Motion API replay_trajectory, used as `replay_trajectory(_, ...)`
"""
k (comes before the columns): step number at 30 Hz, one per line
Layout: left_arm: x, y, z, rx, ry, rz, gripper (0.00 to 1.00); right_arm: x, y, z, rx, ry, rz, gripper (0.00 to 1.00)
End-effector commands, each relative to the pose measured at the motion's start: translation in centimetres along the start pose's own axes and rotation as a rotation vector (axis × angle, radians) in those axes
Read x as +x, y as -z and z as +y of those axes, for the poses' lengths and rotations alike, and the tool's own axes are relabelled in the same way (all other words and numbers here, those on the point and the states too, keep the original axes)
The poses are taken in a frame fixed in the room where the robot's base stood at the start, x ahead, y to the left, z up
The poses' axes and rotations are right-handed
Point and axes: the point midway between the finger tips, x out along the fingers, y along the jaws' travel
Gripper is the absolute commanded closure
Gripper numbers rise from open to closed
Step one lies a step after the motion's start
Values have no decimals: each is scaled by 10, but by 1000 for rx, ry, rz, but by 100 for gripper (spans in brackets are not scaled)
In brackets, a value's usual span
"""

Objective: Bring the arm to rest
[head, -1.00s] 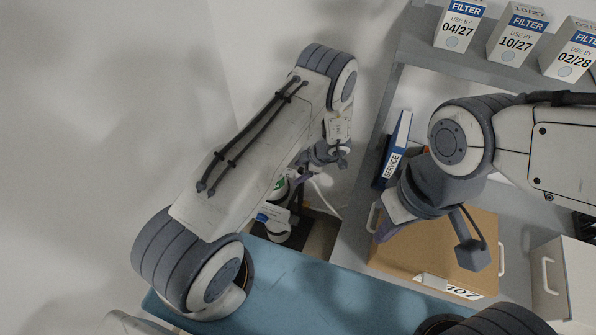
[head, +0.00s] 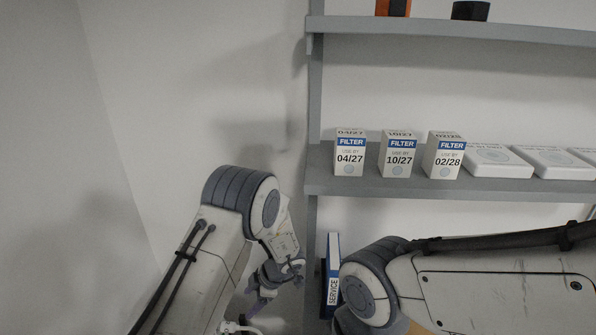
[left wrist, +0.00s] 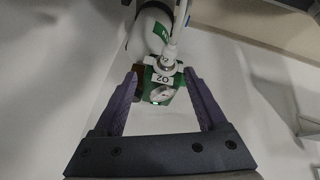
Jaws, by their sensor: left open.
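My left gripper (head: 258,302) hangs low in the head view, beside the grey shelf post, with its arm coming in from the lower left. In the left wrist view my left gripper (left wrist: 160,82) is open, its two purple fingers spread apart.
A grey shelf (head: 400,186) holds filter boxes (head: 397,155) and flat white packs (head: 497,160). A blue SERVICE binder (head: 333,275) stands between my two arms. An upper shelf (head: 450,30) carries an orange and a black item. The wall at left is bare.

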Motion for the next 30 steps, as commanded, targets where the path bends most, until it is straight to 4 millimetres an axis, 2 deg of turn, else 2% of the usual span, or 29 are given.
replay_trajectory(6,-48,27,62,232,-288,-126,26,0,0,0,0,0,0,100)
replay_trajectory(9,-77,35,76,395,-418,-196,26,0,0,0,0,0,0,100)
replay_trajectory(12,-105,42,76,574,-520,-261,26,0,0,0,0,0,0,100)
replay_trajectory(16,-135,54,53,826,-606,-329,26,0,0,0,0,0,0,100)
replay_trajectory(20,-153,71,13,1088,-636,-374,26,0,0,0,0,0,0,100)
replay_trajectory(24,-159,91,-28,1304,-616,-392,26,0,0,0,0,0,0,100)
replay_trajectory(30,-157,119,-74,1526,-561,-386,26,0,0,0,0,0,0,100)
